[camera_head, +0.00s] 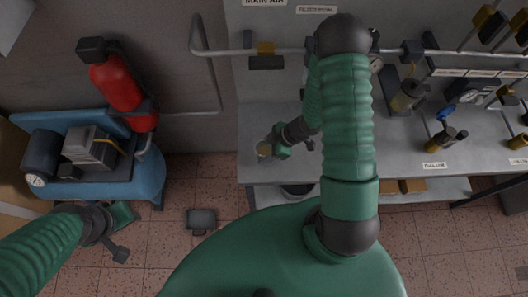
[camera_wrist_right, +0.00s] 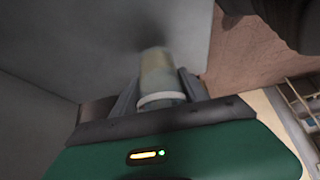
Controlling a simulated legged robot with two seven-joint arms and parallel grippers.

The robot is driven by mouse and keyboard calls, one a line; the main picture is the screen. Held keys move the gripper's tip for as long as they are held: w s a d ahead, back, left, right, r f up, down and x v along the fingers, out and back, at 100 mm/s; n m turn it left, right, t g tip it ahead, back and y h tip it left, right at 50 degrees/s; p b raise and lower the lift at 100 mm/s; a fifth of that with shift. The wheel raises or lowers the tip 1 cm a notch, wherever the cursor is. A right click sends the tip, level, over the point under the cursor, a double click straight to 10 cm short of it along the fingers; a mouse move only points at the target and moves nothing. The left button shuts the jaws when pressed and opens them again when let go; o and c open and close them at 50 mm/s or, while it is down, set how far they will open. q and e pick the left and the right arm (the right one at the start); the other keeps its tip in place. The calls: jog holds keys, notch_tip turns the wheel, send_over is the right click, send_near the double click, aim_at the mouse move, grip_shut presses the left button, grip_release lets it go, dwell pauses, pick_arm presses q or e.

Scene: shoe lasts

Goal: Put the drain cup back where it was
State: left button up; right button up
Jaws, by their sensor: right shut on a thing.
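The drain cup (camera_wrist_right: 157,75) shows in the right wrist view as a yellowish, cloudy cylinder with a pale ring at its near end. My right gripper (camera_wrist_right: 158,92) is shut on it, with a dark finger on each side. In the head view the right gripper (camera_head: 272,149) is over the left part of the grey worktop, and the tan end of the cup (camera_head: 264,150) sticks out to its left. My left gripper (camera_head: 119,232) is at the lower left, above the floor; its fingers are too unclear to tell open from shut.
A pipe (camera_head: 225,53) with valves runs along the panel behind the grey worktop (camera_head: 256,115). A clear-bowled unit (camera_head: 407,96) and a blue-handled valve (camera_head: 445,112) stand to the right. A red cylinder (camera_head: 118,85) and a blue machine (camera_head: 140,180) are at the left.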

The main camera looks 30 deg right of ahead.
notch_tip(320, 180, down, 2)
jog(key=shift+w, duration=0.1)
jog(key=o, duration=1.6)
